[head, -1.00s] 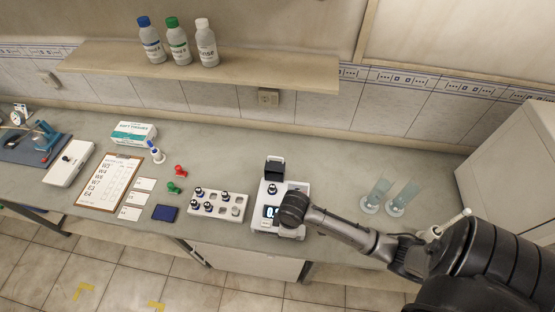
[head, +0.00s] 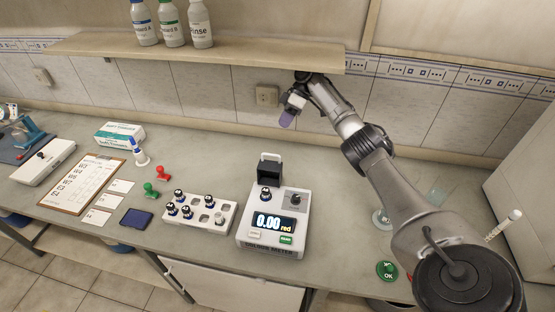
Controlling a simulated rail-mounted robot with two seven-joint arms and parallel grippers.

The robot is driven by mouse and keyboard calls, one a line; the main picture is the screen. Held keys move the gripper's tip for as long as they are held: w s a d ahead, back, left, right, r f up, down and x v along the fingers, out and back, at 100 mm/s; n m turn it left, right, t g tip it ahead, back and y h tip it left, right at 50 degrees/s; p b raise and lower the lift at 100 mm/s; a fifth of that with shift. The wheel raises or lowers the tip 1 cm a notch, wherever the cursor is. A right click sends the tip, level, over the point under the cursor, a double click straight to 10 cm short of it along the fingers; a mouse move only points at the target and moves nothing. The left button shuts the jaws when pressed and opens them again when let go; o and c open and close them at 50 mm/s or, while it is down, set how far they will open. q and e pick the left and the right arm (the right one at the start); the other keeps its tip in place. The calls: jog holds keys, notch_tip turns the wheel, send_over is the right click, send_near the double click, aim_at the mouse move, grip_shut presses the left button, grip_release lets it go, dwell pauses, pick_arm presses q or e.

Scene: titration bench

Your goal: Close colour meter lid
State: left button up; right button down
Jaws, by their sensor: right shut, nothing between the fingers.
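The colour meter (head: 254,232) is a white box on the bench, with a lit display (head: 275,222) reading "0.00 red". Its dark lid (head: 270,172) stands upright at the back, open. A dark-capped vial (head: 265,194) sits at the meter's well in front of the lid. My right gripper (head: 287,119) is raised in front of the wall, behind and a little right of the lid in the picture, apart from it. Its purple-grey fingertips are shut with nothing between them. My left gripper is not in view.
A white rack (head: 227,213) with several vials stands left of the meter. A shelf (head: 240,52) with bottles (head: 199,24) hangs above. A green OK disc (head: 387,270) lies at the right. Glassware behind my right arm is partly hidden.

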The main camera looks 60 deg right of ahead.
aim_at(270, 170)
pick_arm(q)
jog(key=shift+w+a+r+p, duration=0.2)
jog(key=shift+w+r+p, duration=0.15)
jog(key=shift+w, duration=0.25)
pick_arm(e)
jog(key=w+a+f, duration=0.1)
jog(key=a+f, duration=0.6)
jog(key=a, duration=0.2)
jog(key=shift+w+a+f, duration=0.15)
jog(key=shift+w+a, duration=0.15)
jog(key=shift+w, duration=0.05)
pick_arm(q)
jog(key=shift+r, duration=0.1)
